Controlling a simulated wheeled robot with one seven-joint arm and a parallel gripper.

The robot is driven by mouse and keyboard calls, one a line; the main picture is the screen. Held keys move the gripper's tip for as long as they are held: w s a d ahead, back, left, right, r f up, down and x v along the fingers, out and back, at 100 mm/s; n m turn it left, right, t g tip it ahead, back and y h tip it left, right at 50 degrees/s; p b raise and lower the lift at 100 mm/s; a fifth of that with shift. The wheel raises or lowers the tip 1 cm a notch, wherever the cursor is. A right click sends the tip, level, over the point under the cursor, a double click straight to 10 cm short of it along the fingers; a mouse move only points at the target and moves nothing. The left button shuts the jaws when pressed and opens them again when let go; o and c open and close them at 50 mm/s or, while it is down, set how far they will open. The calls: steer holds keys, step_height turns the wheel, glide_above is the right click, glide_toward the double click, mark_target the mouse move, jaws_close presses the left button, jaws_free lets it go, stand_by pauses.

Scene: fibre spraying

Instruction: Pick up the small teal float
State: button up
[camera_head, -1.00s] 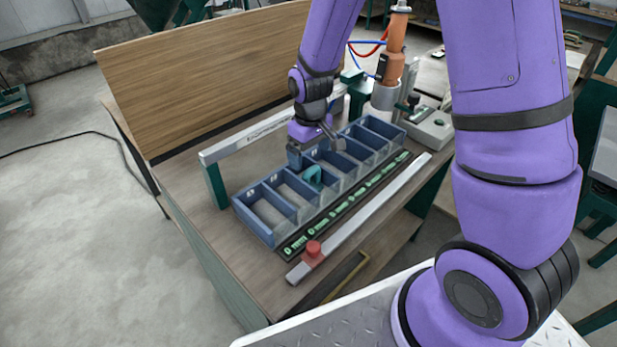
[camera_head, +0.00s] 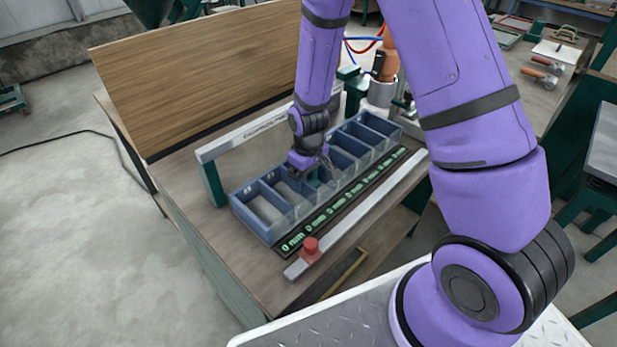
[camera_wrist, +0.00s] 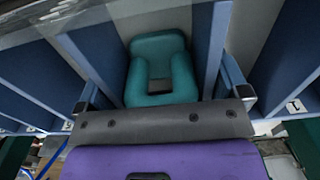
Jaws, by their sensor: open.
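The small teal float (camera_wrist: 161,58) is a U-shaped block lying in one compartment of the blue divided bin (camera_head: 268,234), seen in the wrist view. In the head view only a bit of the float (camera_head: 313,179) shows beneath my gripper (camera_head: 311,172). My gripper is over that compartment with its jaws apart. In the wrist view my gripper (camera_wrist: 163,100) has one finger on each side of the float, near the compartment's dividers. Whether the fingers touch the float or the dividers, I cannot tell.
Thin blue dividers stand close on both sides of my fingers. A green-lit display strip (camera_head: 345,203), a pale rail (camera_head: 365,213) and a red knob (camera_head: 311,246) lie in front of the bin. A grey frame (camera_head: 240,138) on a green post stands behind it.

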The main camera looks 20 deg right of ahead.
steer(key=c, duration=1)
steer(key=shift+c, duration=0.3)
steer(key=shift+r, duration=0.1)
